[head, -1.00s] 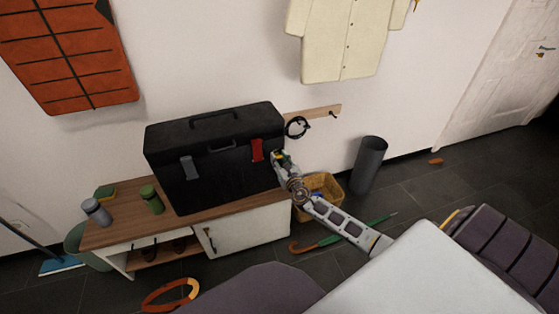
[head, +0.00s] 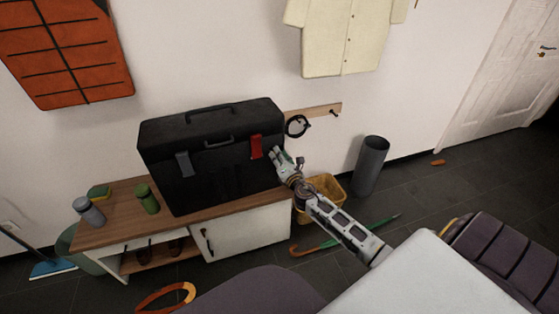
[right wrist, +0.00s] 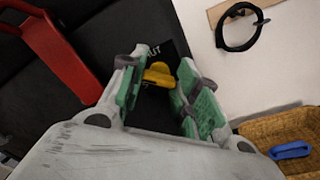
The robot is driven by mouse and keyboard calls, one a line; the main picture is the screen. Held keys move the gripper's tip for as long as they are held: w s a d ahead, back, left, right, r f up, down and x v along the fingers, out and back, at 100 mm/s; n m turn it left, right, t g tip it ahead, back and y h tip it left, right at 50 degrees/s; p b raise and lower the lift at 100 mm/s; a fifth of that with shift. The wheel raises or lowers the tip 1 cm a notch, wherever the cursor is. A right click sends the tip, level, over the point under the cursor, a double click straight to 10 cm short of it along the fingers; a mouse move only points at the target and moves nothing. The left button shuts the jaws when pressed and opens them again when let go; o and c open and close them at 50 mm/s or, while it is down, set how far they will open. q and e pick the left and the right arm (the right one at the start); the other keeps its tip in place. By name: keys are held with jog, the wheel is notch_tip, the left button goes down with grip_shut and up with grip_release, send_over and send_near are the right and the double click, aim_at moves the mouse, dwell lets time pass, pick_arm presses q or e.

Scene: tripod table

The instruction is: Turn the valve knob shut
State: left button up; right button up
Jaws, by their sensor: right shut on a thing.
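The valve knob (right wrist: 159,74) is yellow and shows between the fingertips in the right wrist view. It sits before a dark panel with partly covered white letters ending in "UT". My right gripper (head: 276,156) is at the right end of the large black case (head: 212,180), near its red latch (head: 256,147). In the right wrist view, the green-padded fingers of my right gripper (right wrist: 160,90) are shut on the knob, one on each side. The knob is hidden by the gripper in the head view. My left gripper is not in view.
The case stands on a low wooden-topped cabinet (head: 243,238) with a green bottle (head: 147,199) and a grey bottle (head: 90,212) at left. A yellow basket (head: 331,185) and a dark bin (head: 371,166) stand right of it. A black cable coil (head: 296,126) hangs above.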

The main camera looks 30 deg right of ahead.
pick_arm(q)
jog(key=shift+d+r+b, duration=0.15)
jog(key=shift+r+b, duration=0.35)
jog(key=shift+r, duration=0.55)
pick_arm(e)
jog(key=shift+d+f+m, duration=0.1)
jog(key=shift+m, duration=4.5)
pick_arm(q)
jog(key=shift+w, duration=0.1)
pick_arm(e)
jog(key=o, duration=1)
jog(key=shift+s+a, duration=0.35)
jog(key=shift+s, duration=1.65)
jog(key=shift+s+a, duration=0.35)
jog(key=shift+s, duration=1.6)
jog(key=shift+s+a, duration=0.35)
jog(key=shift+s, duration=1.65)
